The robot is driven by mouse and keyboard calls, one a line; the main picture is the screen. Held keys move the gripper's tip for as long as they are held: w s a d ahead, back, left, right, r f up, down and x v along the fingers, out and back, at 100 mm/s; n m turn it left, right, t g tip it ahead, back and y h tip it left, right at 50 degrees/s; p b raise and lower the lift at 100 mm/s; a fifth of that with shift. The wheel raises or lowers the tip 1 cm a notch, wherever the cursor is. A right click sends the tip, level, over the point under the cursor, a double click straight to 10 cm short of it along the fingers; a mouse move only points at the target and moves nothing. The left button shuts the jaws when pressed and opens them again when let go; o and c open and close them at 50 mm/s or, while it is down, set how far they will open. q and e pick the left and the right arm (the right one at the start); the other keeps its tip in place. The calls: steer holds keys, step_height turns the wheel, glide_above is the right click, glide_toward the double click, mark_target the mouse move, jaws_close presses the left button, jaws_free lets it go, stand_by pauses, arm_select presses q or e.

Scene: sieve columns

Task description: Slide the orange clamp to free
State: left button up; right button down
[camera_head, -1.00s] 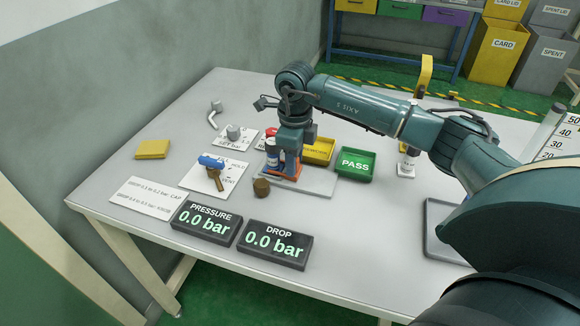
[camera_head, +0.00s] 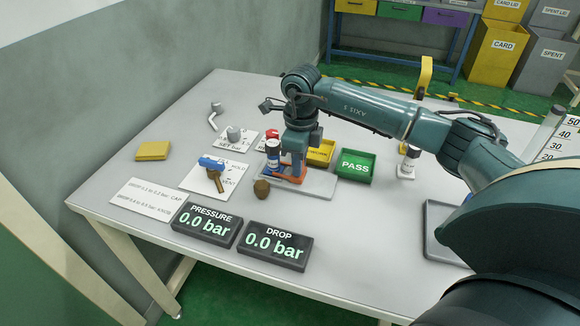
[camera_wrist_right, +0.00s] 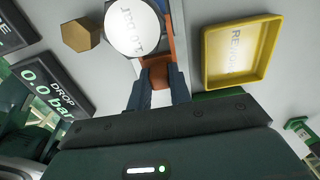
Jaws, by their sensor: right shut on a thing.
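The orange clamp (camera_head: 287,178) sits low on a light grey base plate (camera_head: 318,186), beside an upright column (camera_head: 272,153) with a dark cap and a white and blue body. My right gripper (camera_head: 295,172) points down and is shut on the clamp. In the right wrist view the clamp (camera_wrist_right: 160,74) is between the fingertips (camera_wrist_right: 160,84). The column's round white top (camera_wrist_right: 134,28), with printed text, is just beyond it and hides part of the clamp. I cannot tell whether the clamp still touches the column. My left gripper is not in view.
A brown hexagonal knob (camera_head: 261,188) is close by on the left. A yellow tray (camera_head: 320,153) and green PASS tray (camera_head: 354,167) stand behind right. A blue-handled valve (camera_head: 213,165) is at left. Pressure (camera_head: 207,222) and drop (camera_head: 273,245) displays read 0.0 bar in front.

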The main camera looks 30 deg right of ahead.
steer(key=shift+s+d, duration=0.45)
steer(key=shift+s, duration=0.05)
steer(key=shift+s+d, duration=0.45)
steer(key=shift+s, duration=0.1)
steer(key=c, duration=1.4)
jaws_free()
steer(key=shift+s+d, duration=0.1)
steer(key=shift+o, duration=0.2)
step_height(320, 180, up, 6)
steer(key=p, duration=0.4)
